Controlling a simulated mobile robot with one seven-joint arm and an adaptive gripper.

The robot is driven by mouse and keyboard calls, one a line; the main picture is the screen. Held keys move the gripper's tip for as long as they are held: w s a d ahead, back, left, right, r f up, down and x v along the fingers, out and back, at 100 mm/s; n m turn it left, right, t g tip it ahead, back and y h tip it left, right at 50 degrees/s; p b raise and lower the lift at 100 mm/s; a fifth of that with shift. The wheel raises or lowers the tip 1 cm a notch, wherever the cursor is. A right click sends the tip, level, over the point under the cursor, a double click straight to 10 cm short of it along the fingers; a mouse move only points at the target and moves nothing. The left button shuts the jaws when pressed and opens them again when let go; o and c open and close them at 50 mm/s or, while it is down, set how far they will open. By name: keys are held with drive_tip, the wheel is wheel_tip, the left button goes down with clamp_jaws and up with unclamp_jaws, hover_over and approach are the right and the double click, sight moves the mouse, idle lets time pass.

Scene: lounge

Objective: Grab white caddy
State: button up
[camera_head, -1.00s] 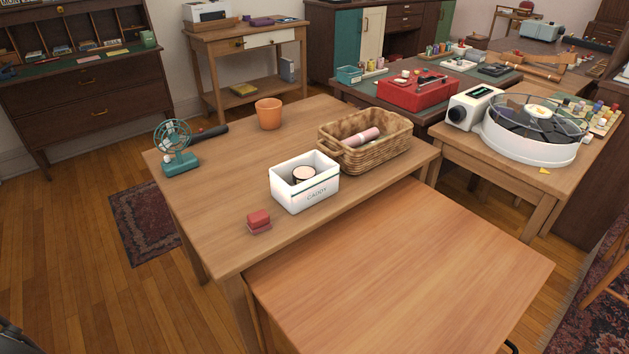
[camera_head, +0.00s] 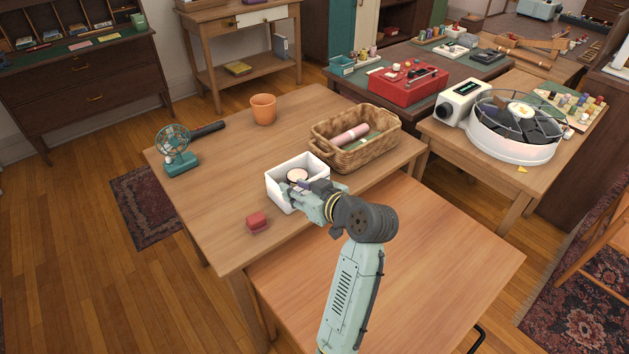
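The white caddy (camera_head: 283,194) is an open rectangular box on the wooden table (camera_head: 215,205), near its front edge. A round, pale-topped item (camera_head: 297,175) shows inside it. My gripper (camera_head: 303,194) has come from the front right and is at the caddy's front side, over or against its front wall. My gripper and wrist cover most of the caddy's front face and its lettering. The fingertips are small and partly hidden, so I cannot tell whether they are open or closed, or whether they touch the wall.
A red block (camera_head: 257,220) lies left of the caddy. A wicker basket (camera_head: 355,152) with a pink roll stands close behind right. An orange pot (camera_head: 263,109) and a teal fan (camera_head: 176,150) are farther back. A lower, bare table (camera_head: 440,255) is in front.

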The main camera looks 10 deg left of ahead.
sight(275, 183)
drive_tip(key=b+x, duration=0.1)
drive_tip(key=x, duration=0.3)
drive_tip(key=shift+w+a+f, duration=0.1)
drive_tip(key=shift+a+f, duration=0.1)
drive_tip(key=shift+a, duration=0.15)
drive_tip(key=b+x, duration=0.1)
drive_tip(key=x, duration=0.1)
drive_tip(key=b+x, duration=0.1)
drive_tip(key=x, duration=0.1)
drive_tip(key=shift+a+f+b, duration=0.15)
drive_tip(key=shift+f+b, duration=0.15)
drive_tip(key=shift+f, duration=0.05)
drive_tip(key=shift+w+a+f, duration=0.1)
drive_tip(key=shift+w+a, duration=0.05)
drive_tip(key=shift+a, duration=0.2)
drive_tip(key=shift+c, duration=0.5)
clamp_jaws()
